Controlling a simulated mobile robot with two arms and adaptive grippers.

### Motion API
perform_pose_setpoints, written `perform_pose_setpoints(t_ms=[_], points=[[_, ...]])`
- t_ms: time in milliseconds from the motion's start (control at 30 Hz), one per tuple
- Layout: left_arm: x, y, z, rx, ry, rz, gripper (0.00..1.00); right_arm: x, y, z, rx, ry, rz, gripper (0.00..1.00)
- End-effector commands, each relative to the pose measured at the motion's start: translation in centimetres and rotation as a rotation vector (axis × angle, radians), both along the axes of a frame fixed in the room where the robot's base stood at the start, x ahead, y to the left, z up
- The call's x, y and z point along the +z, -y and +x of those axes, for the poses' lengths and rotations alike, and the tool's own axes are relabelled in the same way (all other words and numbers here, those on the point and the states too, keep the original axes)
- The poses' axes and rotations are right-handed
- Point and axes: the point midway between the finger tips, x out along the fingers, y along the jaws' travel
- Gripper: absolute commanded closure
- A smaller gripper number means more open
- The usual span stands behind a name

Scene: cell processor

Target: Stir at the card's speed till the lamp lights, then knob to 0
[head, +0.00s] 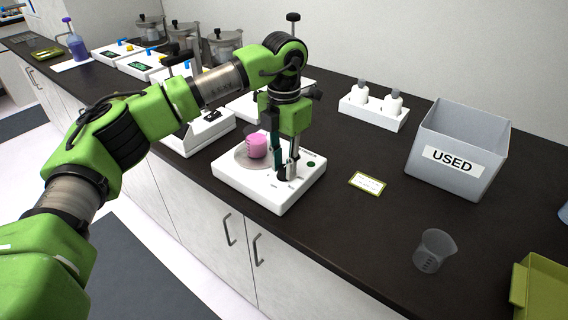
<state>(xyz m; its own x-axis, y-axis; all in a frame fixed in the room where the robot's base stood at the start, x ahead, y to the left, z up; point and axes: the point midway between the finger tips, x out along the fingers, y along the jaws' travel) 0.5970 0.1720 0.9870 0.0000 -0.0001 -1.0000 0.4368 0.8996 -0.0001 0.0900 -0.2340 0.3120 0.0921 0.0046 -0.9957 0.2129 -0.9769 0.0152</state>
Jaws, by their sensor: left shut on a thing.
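A white stirrer (234,178) stands on the dark counter, with a beaker of pink liquid (257,146) on its round plate. My left gripper (286,177) reaches down from above, with its fingers shut at the front of the stirrer, right of the beaker. They appear to be on the stirrer's knob, which the fingers hide; its setting cannot be read. A small dark green round spot, perhaps the lamp (311,163), sits on the stirrer's right side and looks unlit. A card (367,184) with a green border lies right of the stirrer; its text is too small to read. My right gripper is not in view.
A grey bin labelled USED (457,160) and a white rack with two bottles (373,109) stand to the right. An empty beaker (435,251) and a green tray (541,287) are near the front edge. More devices and metal pots line the back left.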

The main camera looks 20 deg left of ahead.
Motion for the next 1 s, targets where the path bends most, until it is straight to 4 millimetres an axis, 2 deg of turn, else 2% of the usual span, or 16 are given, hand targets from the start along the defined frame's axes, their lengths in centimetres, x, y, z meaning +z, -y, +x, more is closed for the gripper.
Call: perform_pose_setpoints(t_ms=[1000], points=[[-0.02, -0.04, 0.0, -0.965, -0.001, 0.0, 1.0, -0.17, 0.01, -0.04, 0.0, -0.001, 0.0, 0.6]])
